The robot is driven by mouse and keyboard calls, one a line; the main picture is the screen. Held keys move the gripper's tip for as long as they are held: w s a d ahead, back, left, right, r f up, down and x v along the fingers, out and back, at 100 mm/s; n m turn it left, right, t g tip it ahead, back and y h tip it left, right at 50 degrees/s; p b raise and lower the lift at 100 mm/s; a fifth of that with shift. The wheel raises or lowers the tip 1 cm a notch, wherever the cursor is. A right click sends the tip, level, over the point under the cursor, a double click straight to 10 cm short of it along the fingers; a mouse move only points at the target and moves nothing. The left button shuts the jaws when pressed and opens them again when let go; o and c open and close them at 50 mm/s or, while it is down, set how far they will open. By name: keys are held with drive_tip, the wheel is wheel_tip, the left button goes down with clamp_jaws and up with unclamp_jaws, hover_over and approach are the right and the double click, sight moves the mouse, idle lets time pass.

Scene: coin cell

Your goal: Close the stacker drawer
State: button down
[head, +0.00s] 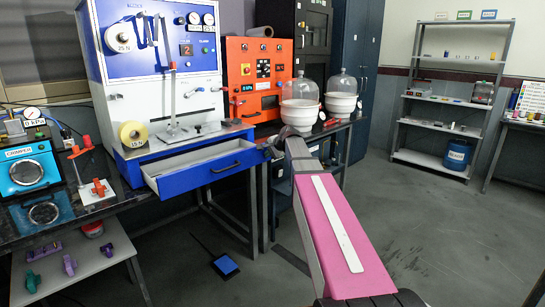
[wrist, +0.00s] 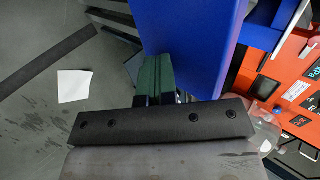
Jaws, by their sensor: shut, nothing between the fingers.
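The stacker (head: 155,60) is a tall blue and white machine on the bench in the head view. Its drawer (head: 205,172), with a blue front and a dark bar handle (head: 226,167), stands pulled out; its pale inside shows and looks empty. My gripper (head: 270,151) is just right of the drawer front's right end, partly hidden by my arm. In the wrist view my gripper (wrist: 154,82) is shut and empty. A large blue surface (wrist: 190,45) lies close beside the fingers there; whether they touch it I cannot tell.
An orange machine (head: 262,80) stands behind my gripper, with two glass bell jars (head: 300,92) to its right. A tape roll (head: 133,134) sits on the stacker's base. A blue-topped pedal (head: 225,265) is on the floor. Floor at right is clear.

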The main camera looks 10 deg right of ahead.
sight(244, 143)
drive_tip(key=w+a, duration=0.3)
drive_tip(key=w, duration=0.2)
drive_tip(key=w+a, duration=0.4)
drive_tip(key=w, duration=0.1)
drive_tip(key=w+a, duration=0.3)
drive_tip(key=w, duration=0.2)
drive_tip(key=shift+w+a, duration=0.2)
drive_tip(key=shift+w, duration=0.05)
drive_tip(key=shift+w, duration=0.1)
drive_tip(key=shift+r, duration=0.1)
drive_tip(key=s+d, duration=0.1)
drive_tip(key=s, duration=0.1)
drive_tip(key=s+d, duration=0.1)
drive_tip(key=s, duration=0.1)
drive_tip(key=shift+d, duration=0.15)
drive_tip(key=v, duration=1)
drive_tip(key=s+d+f+n+g+h, duration=0.2)
drive_tip(key=s+f+n+g, duration=0.25)
drive_tip(key=s+f, duration=1.4)
drive_tip(key=s+d+f+n+g+h, duration=0.1)
drive_tip(key=s+f+n, duration=0.2)
drive_tip(key=s+f, duration=0.5)
drive_tip(key=s+d+f+n+g+h, duration=0.1)
drive_tip(key=s+f+n+g+h, duration=0.1)
drive_tip(key=s+f, duration=0.6)
drive_tip(key=s+n, duration=0.1)
drive_tip(key=s, duration=0.5)
drive_tip(key=shift+d+f+n, duration=0.2)
drive_tip(key=shift+d+n, duration=0.15)
